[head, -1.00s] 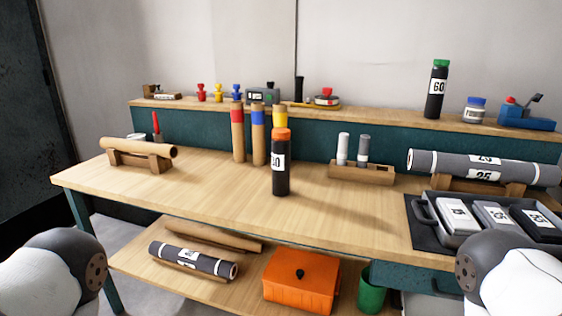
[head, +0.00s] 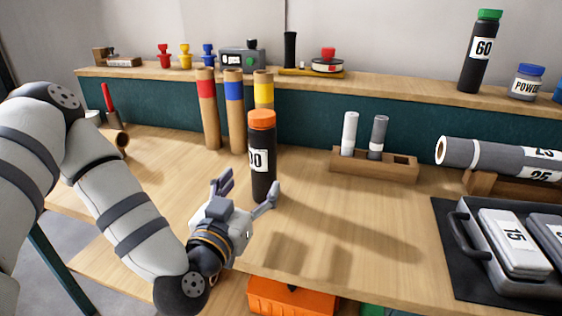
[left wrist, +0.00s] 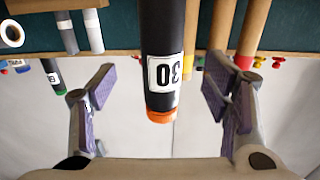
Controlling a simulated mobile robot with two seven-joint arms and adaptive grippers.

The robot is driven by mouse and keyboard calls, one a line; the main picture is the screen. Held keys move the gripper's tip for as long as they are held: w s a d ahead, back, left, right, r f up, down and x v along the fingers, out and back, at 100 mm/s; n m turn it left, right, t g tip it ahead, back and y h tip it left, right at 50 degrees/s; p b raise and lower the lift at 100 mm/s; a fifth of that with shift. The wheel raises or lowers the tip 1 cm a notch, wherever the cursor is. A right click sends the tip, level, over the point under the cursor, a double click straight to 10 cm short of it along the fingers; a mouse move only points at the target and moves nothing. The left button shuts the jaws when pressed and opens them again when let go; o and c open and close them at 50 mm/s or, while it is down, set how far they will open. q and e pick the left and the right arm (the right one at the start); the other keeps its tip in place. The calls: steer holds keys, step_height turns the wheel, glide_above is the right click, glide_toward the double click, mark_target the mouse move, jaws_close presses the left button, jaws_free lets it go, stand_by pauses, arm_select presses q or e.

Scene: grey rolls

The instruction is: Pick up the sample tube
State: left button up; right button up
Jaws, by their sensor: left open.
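A black tube with an orange cap (head: 262,155) and a white number label stands upright on the workbench. My left gripper (head: 248,181) is open just in front of its lower part, one finger to each side in the picture. In the left wrist view, which is upside down, the black tube (left wrist: 162,35) shows between the open fingers (left wrist: 158,80), with clear gaps on both sides, and its label reads 30. Its base is out of that view. My right gripper is not in view.
Cardboard tubes with red (head: 206,112), blue (head: 233,115) and yellow tops stand close behind. A wooden rack (head: 375,167) holds a white and a grey tube to the right. The bench between is clear.

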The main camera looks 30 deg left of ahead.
mark_target(259, 171)
arm_select(q)
steer(key=x, duration=0.8)
steer(key=shift+w+a, duration=0.15)
steer(key=shift+w, duration=0.1)
steer(key=c, duration=1.3)
